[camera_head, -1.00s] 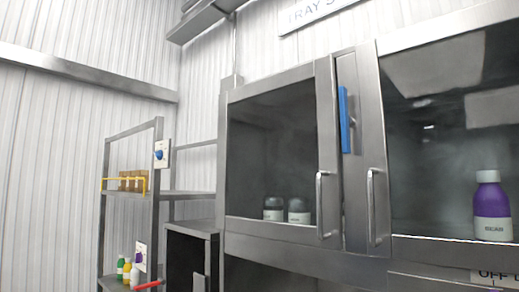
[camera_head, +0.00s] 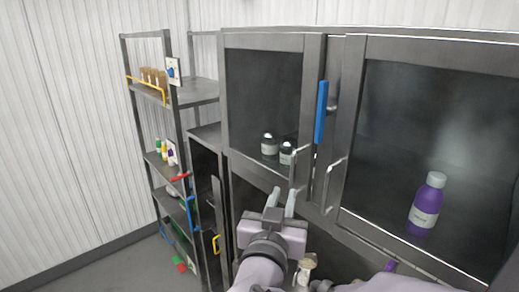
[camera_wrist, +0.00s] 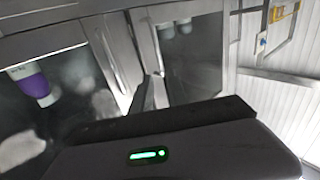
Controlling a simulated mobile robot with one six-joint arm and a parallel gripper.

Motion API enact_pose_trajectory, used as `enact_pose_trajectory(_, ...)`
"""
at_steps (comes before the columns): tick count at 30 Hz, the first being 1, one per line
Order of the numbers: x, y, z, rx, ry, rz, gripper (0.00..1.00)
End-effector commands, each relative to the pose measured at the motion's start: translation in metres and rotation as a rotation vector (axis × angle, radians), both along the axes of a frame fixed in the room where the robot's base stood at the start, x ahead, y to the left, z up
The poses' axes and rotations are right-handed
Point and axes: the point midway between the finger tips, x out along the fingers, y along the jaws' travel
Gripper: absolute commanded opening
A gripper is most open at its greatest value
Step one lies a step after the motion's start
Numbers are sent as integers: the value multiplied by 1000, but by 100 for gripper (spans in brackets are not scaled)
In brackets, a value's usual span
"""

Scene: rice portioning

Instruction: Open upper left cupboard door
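The upper left cupboard door (camera_head: 262,100) is a dark glass panel in a grey metal frame, and it is closed. Its vertical silver handle (camera_head: 294,166) sits at the lower right of the frame. In the head view my gripper (camera_head: 281,197) is just below this handle, its two fingers pointing up and apart. The fingertips overlap the handle's lower end in the picture; I cannot tell whether they touch it. Nothing shows between the fingers.
The closed right door (camera_head: 352,110) has its own handle (camera_head: 328,187), close by on the right. A blue handle (camera_head: 321,112) stands between the doors. A purple bottle (camera_head: 425,206) and small jars (camera_head: 270,143) are behind glass. An open shelf rack (camera_head: 152,150) stands left.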

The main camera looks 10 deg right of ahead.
Motion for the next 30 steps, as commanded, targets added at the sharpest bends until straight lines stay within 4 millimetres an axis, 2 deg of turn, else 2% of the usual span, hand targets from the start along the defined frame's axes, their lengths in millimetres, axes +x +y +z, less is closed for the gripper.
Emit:
enact_pose_trajectory(6,62,-25,3,0,3,-5,19)
enact_pose_trajectory(12,102,-39,2,3,1,-1,19)
enact_pose_trajectory(18,121,-46,1,2,-1,0,19)
enact_pose_trajectory(27,124,-46,0,3,-1,1,19)
enact_pose_trajectory(28,124,-46,0,3,-1,1,17)
enact_pose_trajectory(30,124,-46,0,3,-1,1,4)
